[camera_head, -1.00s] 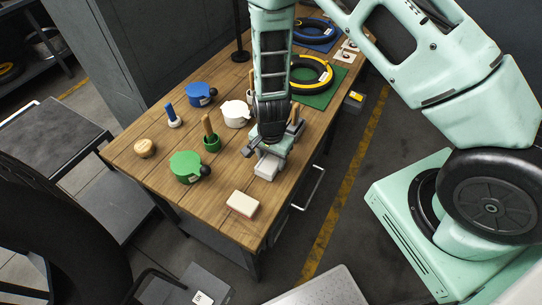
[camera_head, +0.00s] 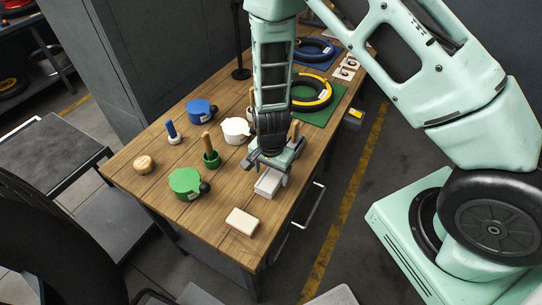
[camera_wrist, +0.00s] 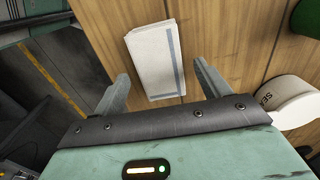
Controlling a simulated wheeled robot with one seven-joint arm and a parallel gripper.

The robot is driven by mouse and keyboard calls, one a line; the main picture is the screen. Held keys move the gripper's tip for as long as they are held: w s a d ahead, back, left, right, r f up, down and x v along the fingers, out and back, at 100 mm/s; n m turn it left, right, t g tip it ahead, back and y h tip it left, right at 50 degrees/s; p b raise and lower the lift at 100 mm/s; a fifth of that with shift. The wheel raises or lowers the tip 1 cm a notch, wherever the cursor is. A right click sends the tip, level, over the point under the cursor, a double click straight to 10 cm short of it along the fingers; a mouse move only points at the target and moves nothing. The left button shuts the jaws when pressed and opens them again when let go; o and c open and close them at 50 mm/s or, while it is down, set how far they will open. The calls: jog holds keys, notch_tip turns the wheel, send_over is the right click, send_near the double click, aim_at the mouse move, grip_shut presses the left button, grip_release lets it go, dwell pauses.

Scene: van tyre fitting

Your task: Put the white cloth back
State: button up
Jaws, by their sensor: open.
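The white cloth (camera_head: 268,184) is a folded rectangular pad lying on the wooden bench top, near its right edge. In the wrist view the cloth (camera_wrist: 152,58) has a blue-grey stripe along one side and lies beyond and between my two fingers. My gripper (camera_head: 274,164) is just behind the cloth in the head view. In the wrist view my gripper (camera_wrist: 161,72) is open, with a finger on either side and nothing held. I cannot tell the exact height of the fingertips above the bench.
A cream block (camera_head: 242,222) lies at the near corner. A green container (camera_head: 186,183), blue container (camera_head: 201,111), white container (camera_head: 236,130), green pot with a handle (camera_head: 211,157) and wooden knob (camera_head: 145,164) stand left. A yellow-black ring (camera_head: 312,92) lies on a green mat behind my gripper.

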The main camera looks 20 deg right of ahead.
aim_at(271, 178)
notch_tip(271, 178, up, 10)
jog(key=b, duration=0.2)
jog(key=s+a+r+n+y, duration=0.2)
jog(key=s+a+r+n, duration=0.55)
jog(key=s+r, duration=0.2)
jog(key=s+d+r+n+h, duration=0.1)
jog(key=s+r+n, duration=0.7)
jog(key=s+n, duration=0.2)
jog(key=shift+s+n, duration=0.3)
jog(key=shift+n, duration=0.25)
jog(key=shift+d, duration=0.1)
notch_tip(271, 178, down, 6)
jog(key=b, duration=0.5)
